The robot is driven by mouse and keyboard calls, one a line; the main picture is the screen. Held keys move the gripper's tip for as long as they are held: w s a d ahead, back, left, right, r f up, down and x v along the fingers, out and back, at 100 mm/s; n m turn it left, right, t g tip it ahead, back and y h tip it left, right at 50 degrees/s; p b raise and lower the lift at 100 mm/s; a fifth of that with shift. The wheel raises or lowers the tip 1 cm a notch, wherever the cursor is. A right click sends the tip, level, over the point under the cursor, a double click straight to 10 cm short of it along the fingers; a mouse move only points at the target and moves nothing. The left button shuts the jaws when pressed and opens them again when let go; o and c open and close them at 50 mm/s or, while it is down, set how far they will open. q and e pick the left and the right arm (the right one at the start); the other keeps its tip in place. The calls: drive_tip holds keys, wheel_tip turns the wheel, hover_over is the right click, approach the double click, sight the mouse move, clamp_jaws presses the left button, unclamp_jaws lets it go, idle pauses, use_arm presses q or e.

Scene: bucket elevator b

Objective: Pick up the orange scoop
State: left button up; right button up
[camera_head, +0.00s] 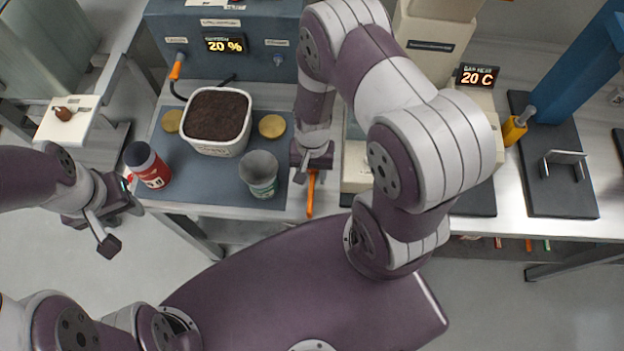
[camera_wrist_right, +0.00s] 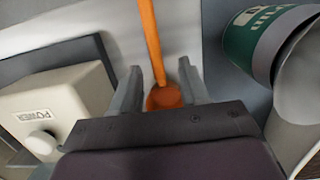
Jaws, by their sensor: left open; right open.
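The orange scoop (camera_head: 311,196) lies at the table's front edge, partly hidden under my right gripper (camera_head: 312,165). In the right wrist view the scoop's handle (camera_wrist_right: 150,32) runs up from between the two fingers of my right gripper (camera_wrist_right: 161,72). The scoop's round orange end sits between the fingers, close to the palm. The fingers stand apart on either side, with visible space around the scoop. My left gripper (camera_head: 121,213) is open and empty, off the table's front edge at the left.
A green-and-grey cup (camera_head: 260,174) stands close left of my right gripper. A red-and-dark can (camera_head: 147,165) is near my left gripper. A white tub of dark soil (camera_head: 216,121) stands behind on a grey mat (camera_head: 205,190). A beige box with a POWER knob (camera_wrist_right: 60,108) is beside the right gripper.

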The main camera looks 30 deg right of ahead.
sight(312, 179)
wheel_tip(312, 179, down, 3)
drive_tip(key=shift+s+f, duration=0.1)
drive_tip(key=shift+s, duration=0.05)
clamp_jaws()
wheel_tip(312, 179, up, 10)
drive_tip(key=shift+r, duration=0.1)
idle(0.3)
